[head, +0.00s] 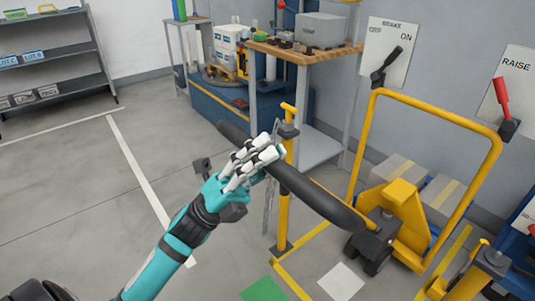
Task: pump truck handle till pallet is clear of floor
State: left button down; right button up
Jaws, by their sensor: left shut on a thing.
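The pallet truck (405,213) is yellow with dark wheels and stands at the right. Its handle has a thick black crossbar (322,201) that slants from upper left to lower right, with a yellow shaft running back to the truck. My left gripper (256,163), with white and grey fingers on a teal arm, is shut on the crossbar near its middle. Cardboard boxes (399,173) with tape stand behind the truck. The pallet under them is mostly hidden, and I cannot tell its gap to the floor. My right gripper is out of view.
A yellow hoop rail (437,113) stands around the truck, and a yellow post (285,207) is close beside the handle. Wall panels carry a BRAKE lever (386,66) and a red RAISE lever (502,99). A workbench (305,54) stands behind. Floor at left is clear.

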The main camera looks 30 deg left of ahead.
pick_arm(q)
jog(key=c, duration=1.1)
grip_release()
jog(key=shift+w+f, duration=0.15)
jog(key=shift+o, duration=0.3)
jog(key=v, duration=1.2)
